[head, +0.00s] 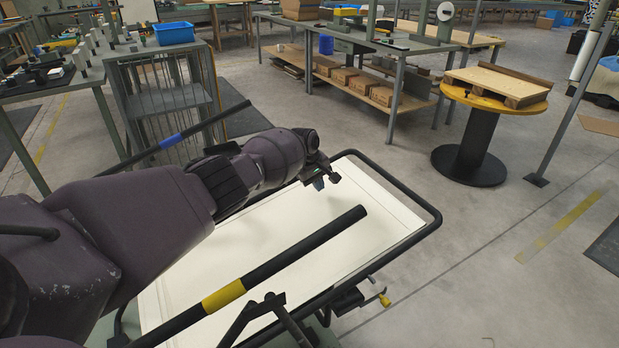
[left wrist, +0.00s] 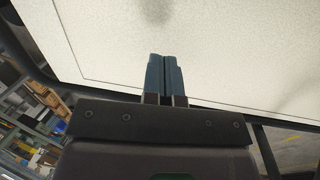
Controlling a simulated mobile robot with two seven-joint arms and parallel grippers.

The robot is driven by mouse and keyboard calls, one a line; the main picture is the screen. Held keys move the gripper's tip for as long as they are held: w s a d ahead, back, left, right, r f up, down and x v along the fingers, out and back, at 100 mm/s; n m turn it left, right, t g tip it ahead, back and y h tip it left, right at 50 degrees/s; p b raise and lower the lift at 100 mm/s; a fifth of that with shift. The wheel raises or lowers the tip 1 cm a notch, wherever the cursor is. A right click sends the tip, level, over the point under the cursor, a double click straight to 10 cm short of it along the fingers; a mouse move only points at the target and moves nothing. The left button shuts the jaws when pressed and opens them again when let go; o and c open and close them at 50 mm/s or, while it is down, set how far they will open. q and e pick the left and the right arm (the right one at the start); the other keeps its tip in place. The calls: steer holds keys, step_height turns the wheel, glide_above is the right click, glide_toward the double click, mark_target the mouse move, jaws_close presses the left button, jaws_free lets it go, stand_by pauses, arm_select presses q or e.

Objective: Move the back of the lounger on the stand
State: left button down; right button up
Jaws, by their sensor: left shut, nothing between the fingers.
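The lounger shows as a cream panel (head: 350,235) inside a black tubular frame, low in the middle of the head view. A black bar with a yellow band (head: 223,294) crosses over the panel. Another black bar with a blue band (head: 171,141) lies to the left. My left gripper (head: 321,181) is over the far part of the panel. In the left wrist view, the fingers of my left gripper (left wrist: 165,75) are together with nothing between them, in front of the cream panel (left wrist: 225,45). I cannot tell whether they touch it. My right gripper is out of view.
A black round stand with a yellow-rimmed top (head: 487,95) is at the right, bearing a wooden pallet. Workbenches with boxes (head: 345,75) stand behind. A wire rack (head: 165,95) is at the left. The concrete floor (head: 470,230) to the right is clear.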

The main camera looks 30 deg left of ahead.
arm_select(q)
steer(key=w+p+v, duration=0.1)
steer(key=p+v, duration=0.2)
steer(key=v, duration=0.8)
steer(key=shift+r, duration=0.3)
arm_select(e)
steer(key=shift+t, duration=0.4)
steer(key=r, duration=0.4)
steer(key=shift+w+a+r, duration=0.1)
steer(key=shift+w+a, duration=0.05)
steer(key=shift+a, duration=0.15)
arm_select(q)
steer(key=shift+d, duration=0.1)
